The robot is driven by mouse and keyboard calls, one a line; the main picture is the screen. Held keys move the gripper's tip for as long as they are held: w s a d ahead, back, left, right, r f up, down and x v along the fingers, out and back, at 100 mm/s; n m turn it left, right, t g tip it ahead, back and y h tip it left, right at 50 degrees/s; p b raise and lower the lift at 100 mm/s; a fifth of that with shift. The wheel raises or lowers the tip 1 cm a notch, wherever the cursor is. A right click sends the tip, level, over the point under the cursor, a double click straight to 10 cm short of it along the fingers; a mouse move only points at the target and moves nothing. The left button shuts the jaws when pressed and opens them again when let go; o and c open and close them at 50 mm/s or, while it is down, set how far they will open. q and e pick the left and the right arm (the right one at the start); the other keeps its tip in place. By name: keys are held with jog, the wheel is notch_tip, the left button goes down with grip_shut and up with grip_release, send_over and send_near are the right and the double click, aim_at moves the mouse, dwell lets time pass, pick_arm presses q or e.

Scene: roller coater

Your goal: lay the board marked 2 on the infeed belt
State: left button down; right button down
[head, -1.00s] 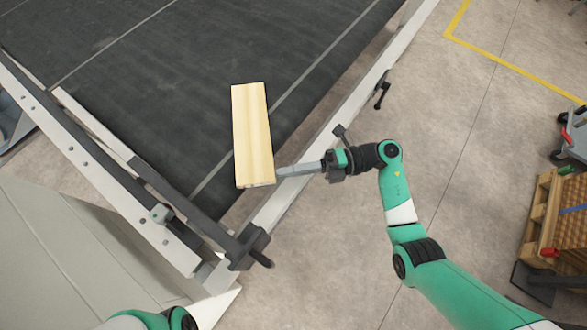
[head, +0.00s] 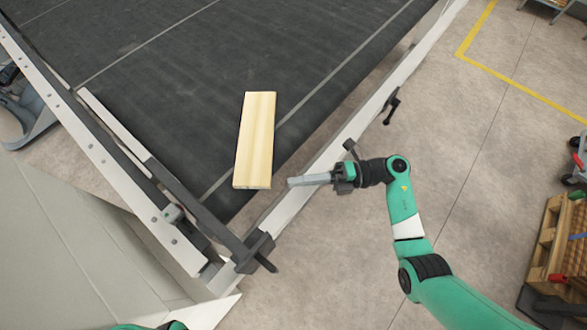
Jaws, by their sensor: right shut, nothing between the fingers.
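A pale wooden board (head: 256,140) lies on the dark infeed belt (head: 170,90), near its right edge and across the grey line on the belt. No number shows on its visible face. My right gripper (head: 291,182) is shut and empty, just to the right of the board's near end, with a small gap between them in the picture. Of my left arm only a small green part shows at the bottom edge; its gripper is out of the frame.
A pale rail (head: 330,160) with a dark clamp lever (head: 391,105) runs along the belt's right side. A guide bar (head: 150,165) crosses the belt's near left side. A wooden pallet (head: 545,250) with a stack stands at the right. The floor between is clear.

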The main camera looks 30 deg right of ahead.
jog(key=v, duration=1)
